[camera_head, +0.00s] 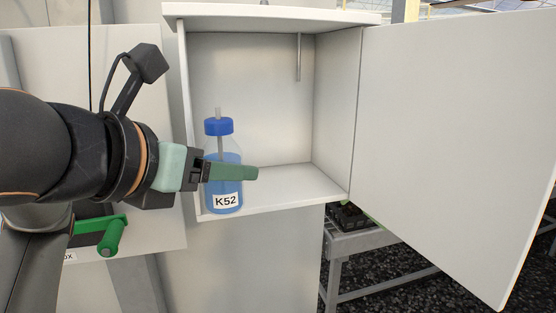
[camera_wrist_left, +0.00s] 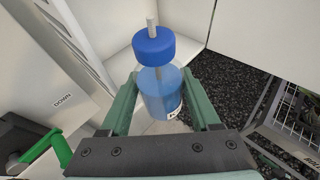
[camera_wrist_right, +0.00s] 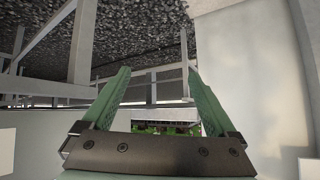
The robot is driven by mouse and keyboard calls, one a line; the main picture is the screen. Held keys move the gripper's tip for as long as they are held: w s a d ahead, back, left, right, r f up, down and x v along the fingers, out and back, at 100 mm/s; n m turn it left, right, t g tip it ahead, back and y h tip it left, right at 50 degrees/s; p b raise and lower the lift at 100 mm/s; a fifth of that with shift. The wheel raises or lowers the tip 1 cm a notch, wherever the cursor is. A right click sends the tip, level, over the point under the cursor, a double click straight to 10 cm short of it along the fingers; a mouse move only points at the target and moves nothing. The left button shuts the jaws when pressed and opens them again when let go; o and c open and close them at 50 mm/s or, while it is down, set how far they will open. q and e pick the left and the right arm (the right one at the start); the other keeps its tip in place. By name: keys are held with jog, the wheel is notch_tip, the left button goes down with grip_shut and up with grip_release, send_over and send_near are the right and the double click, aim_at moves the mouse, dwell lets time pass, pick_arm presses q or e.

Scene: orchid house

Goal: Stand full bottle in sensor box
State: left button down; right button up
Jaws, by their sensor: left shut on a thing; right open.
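The full bottle (camera_head: 223,185) holds blue liquid and has a blue cap, a grey tube through the cap and a K52 label. My left gripper (camera_head: 232,172) is shut on it, and it stands upright in the grip. It also shows between the fingers in the left wrist view (camera_wrist_left: 158,92). The sensor box (camera_head: 250,90) is a white open cabinet with a thin rod hanging from its ceiling. The bottle is at the left part of its front opening; I cannot tell whether its base touches the floor. My right gripper (camera_wrist_right: 150,95) is open and empty, away from the box.
The box's door (camera_head: 450,140) stands wide open to the right. A green handle (camera_head: 108,236) sits on a panel at the lower left. A grey bench (camera_head: 350,240) with dark trays is below right. The box interior right of the bottle is clear.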

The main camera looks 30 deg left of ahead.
pick_arm(q)
jog(key=shift+w+r+p, duration=0.1)
jog(key=shift+w+p, duration=0.4)
jog(key=shift+w, duration=0.45)
jog(key=w+p, duration=0.4)
jog(key=p, duration=0.1)
jog(key=w+p, duration=0.2)
jog(key=w, duration=0.1)
jog(key=shift+a+r, duration=0.25)
jog(key=shift+a, duration=0.15)
jog(key=w+p, duration=0.4)
jog(key=p, duration=0.4)
jog(key=shift+w+a, duration=0.1)
jog(key=shift+a, duration=0.05)
jog(key=shift+x, duration=1.05)
jog(key=shift+w, duration=0.35)
jog(key=shift+f, duration=1.7)
pick_arm(e)
jog(key=s+d+r+h, duration=0.1)
jog(key=s+d+r, duration=0.1)
jog(key=r, duration=1.1)
jog(key=shift+d+m, duration=0.4)
jog(key=shift+d, duration=0.3)
pick_arm(q)
jog(key=shift+f, duration=0.1)
